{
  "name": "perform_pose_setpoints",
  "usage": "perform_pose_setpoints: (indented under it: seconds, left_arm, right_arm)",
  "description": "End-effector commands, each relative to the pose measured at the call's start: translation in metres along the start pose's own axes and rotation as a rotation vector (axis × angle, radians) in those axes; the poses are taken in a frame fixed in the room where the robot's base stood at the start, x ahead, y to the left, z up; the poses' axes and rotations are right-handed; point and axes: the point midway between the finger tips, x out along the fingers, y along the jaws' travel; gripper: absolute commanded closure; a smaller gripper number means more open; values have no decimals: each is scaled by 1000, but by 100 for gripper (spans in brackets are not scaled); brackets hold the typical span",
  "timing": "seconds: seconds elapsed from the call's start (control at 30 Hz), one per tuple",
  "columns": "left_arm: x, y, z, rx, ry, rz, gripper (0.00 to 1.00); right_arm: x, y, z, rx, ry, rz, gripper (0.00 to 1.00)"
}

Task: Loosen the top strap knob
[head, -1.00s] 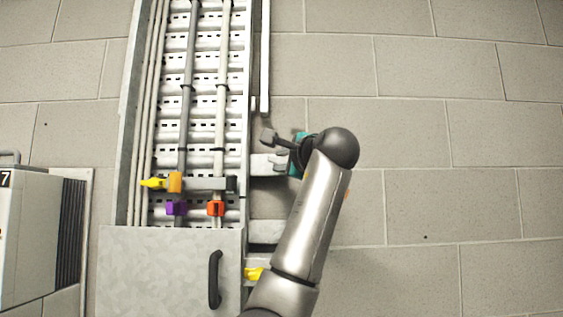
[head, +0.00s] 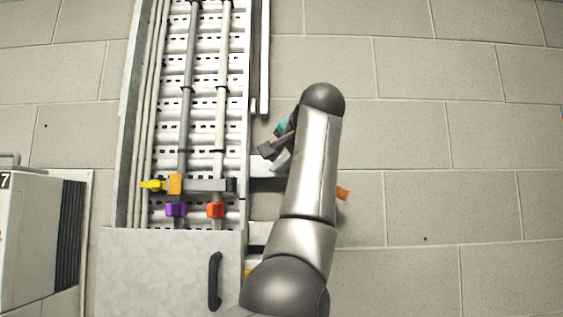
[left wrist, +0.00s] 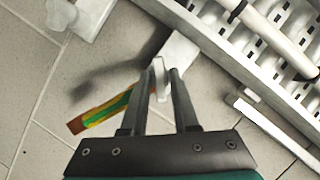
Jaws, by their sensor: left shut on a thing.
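The top strap knob (left wrist: 159,76) is a pale winged knob on a light grey bracket (left wrist: 178,54), in the left wrist view. The bracket also shows in the head view (head: 262,169), sticking out right of the cable tray. My left gripper (left wrist: 160,82) is shut on the knob, with one dark finger on each side. In the head view my left gripper (head: 272,156) is at the bracket, and my arm hides the knob there. A green and yellow strap with a reddish end (left wrist: 104,113) lies behind the fingers; its orange end (head: 343,193) shows right of my arm. My right gripper is out of view.
The cable tray (head: 245,130) runs up the wall, with yellow, orange, purple and red clips on it. A second bracket with a pale knob (left wrist: 62,14) is at the wrist view's top left. A grey cabinet (head: 30,235) stands left. The wall at right is clear.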

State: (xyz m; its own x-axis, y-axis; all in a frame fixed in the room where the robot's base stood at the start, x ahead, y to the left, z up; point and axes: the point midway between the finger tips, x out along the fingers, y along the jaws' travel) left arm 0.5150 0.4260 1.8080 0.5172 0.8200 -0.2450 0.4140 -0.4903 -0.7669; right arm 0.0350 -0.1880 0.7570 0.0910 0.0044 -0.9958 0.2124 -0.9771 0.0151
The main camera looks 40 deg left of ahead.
Motion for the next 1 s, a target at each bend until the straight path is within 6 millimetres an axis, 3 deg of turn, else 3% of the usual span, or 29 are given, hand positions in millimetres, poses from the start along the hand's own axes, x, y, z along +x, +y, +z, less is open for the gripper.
perform_pose_setpoints:
  seconds: [0.4, 0.93, 0.97, 1.0]
  left_arm:
    - [0, 1, 0, -158, -3, 71, 100]
    - [1, 1, 1, -176, -4, 79, 100]
    - [1, 1, 1, -176, -5, 79, 68]
    - [1, 1, 1, -176, -4, 78, 64]
  right_arm:
    - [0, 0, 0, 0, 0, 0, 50]
    - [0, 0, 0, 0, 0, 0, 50]
    - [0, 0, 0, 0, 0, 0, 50]
    - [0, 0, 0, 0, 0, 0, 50]
